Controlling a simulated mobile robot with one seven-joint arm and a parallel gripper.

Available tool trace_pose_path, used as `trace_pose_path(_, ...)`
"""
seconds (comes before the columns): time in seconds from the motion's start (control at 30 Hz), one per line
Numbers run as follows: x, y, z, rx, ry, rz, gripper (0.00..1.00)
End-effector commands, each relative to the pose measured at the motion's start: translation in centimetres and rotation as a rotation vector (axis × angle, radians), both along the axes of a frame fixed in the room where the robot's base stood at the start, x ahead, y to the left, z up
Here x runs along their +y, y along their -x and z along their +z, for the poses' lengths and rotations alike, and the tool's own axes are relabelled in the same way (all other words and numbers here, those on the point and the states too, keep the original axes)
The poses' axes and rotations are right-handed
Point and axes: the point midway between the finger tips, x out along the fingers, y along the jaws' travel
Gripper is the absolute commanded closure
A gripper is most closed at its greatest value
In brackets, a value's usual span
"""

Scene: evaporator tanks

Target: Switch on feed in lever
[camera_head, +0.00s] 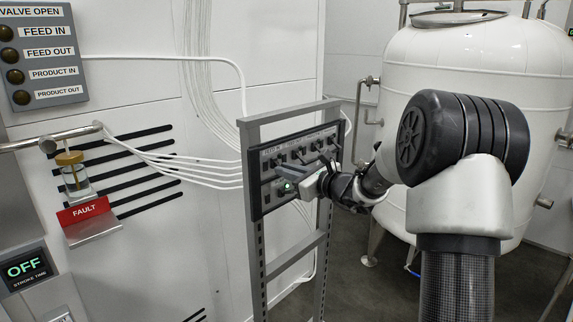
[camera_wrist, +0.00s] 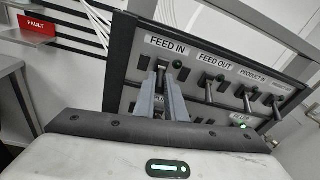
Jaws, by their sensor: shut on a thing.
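The control panel (camera_head: 268,197) is mounted on a grey metal frame and carries several labelled levers. In the wrist view the feed in lever (camera_wrist: 161,68) sits under the "FEED IN" label (camera_wrist: 166,46) at the panel's left end. My gripper (camera_wrist: 163,84) reaches up to this lever, and its fingers are shut on it. The fingers partly hide the lever and the lower row behind it. In the head view my gripper (camera_head: 297,181) is at the left part of the panel, and the lever there is hard to make out.
The feed out lever (camera_wrist: 211,82) and a product in lever (camera_wrist: 247,99) stand close to the right. A lit green lamp (camera_wrist: 243,126) is in the lower row. A valve open board (camera_head: 42,55) hangs at the upper left. A large white tank (camera_head: 450,55) stands behind my arm.

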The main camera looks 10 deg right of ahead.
Motion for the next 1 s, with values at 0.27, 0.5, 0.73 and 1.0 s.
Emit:
trace_pose_path(0.27,0.0,0.1,2.8,0.188,0.138,0.001,1.00)
trace_pose_path(0.5,0.2,-0.2,3.6,0.364,0.268,0.001,1.00)
trace_pose_path(0.73,0.5,-0.5,3.4,0.511,0.384,0.001,1.00)
trace_pose_path(1.0,0.6,-0.9,3.7,0.636,0.472,0.000,1.00)
